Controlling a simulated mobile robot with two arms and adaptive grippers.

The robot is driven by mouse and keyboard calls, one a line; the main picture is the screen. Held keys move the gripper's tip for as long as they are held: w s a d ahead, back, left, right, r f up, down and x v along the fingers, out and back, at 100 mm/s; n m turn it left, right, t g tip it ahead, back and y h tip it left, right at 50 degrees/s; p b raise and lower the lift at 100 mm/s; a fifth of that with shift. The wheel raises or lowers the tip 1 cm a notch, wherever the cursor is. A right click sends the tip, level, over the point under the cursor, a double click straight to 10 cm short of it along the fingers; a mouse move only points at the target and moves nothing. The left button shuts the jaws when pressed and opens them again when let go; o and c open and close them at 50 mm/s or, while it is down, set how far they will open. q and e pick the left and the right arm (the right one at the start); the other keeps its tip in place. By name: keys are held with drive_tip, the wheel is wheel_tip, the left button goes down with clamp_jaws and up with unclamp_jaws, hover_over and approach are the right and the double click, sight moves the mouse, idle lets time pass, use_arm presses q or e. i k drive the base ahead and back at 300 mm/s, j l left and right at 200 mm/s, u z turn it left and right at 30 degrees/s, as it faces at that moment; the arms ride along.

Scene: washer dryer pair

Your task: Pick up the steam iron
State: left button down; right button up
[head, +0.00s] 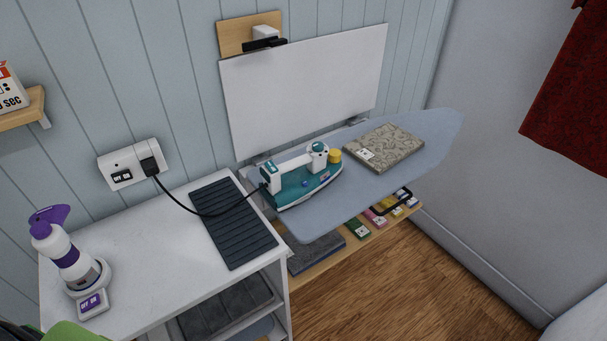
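The steam iron (303,184) is teal and white with a white handle and a yellow cap at its right end. It sits on the near left end of the grey-blue ironing board (415,150). Its black cord (198,212) runs left across the white cabinet to a plug in the wall socket (132,164). Neither of my grippers is in view, and nothing is holding the iron.
A folded patterned cloth (384,146) lies on the board beside the iron. A dark ribbed mat (232,222) and a purple-white spray bottle (70,258) stand on the white cabinet (150,245). A low wooden shelf (318,263) holds folded items under the board. Wooden floor (420,280) is clear.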

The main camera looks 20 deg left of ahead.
sight(283, 191)
drive_tip(key=i+u, duration=0.1)
drive_tip(key=u, duration=1.25)
drive_tip(key=i+l+u, duration=0.1)
drive_tip(key=l+u, duration=0.8)
drive_tip(key=l, duration=0.2)
drive_tip(key=k+l+u, duration=0.1)
drive_tip(key=l+u, duration=0.35)
drive_tip(key=k+l+u, duration=0.2)
drive_tip(key=l+u, duration=0.25)
drive_tip(key=l, duration=0.15)
